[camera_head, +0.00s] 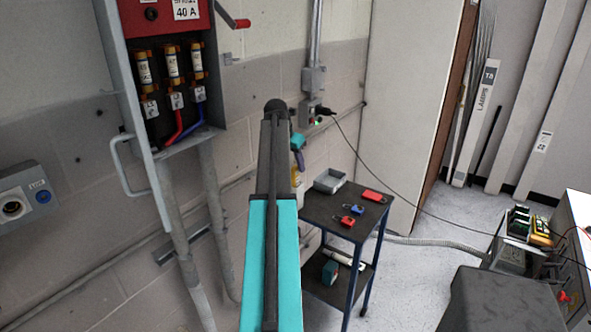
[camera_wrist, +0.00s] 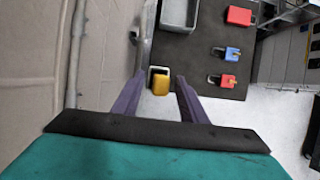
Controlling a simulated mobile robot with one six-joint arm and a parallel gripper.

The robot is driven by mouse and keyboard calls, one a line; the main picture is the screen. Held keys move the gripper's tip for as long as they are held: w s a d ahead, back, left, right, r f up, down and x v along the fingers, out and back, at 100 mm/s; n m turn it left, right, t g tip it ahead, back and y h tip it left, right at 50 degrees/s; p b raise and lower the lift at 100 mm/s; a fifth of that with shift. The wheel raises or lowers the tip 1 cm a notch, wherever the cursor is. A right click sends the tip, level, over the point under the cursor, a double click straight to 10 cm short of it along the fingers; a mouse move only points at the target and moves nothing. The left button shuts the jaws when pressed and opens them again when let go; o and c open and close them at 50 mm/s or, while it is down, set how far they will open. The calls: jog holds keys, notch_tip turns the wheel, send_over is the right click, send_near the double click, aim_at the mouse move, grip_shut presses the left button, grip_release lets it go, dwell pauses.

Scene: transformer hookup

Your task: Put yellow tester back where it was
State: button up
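The yellow tester (camera_wrist: 160,84) shows in the wrist view at the near left corner of the dark cart top, with a pale rim around its far end. My gripper (camera_wrist: 162,82) has its two purple fingers spread on either side of it in the picture, with a gap on each side. I cannot tell how far the tester is beyond the fingertips. In the head view my gripper (camera_head: 298,160) is partly hidden behind my arm, beside the cart's left edge. A small patch of yellow shows there next to the fingers.
An open fuse cabinet (camera_head: 172,85) is on the wall at left.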

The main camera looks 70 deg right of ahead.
jog(key=s+b+v, duration=0.1)
jog(key=v, duration=0.8)
jog(key=shift+w+b, duration=0.3)
jog(key=shift+w, duration=0.2)
jog(key=shift+s+r, duration=0.1)
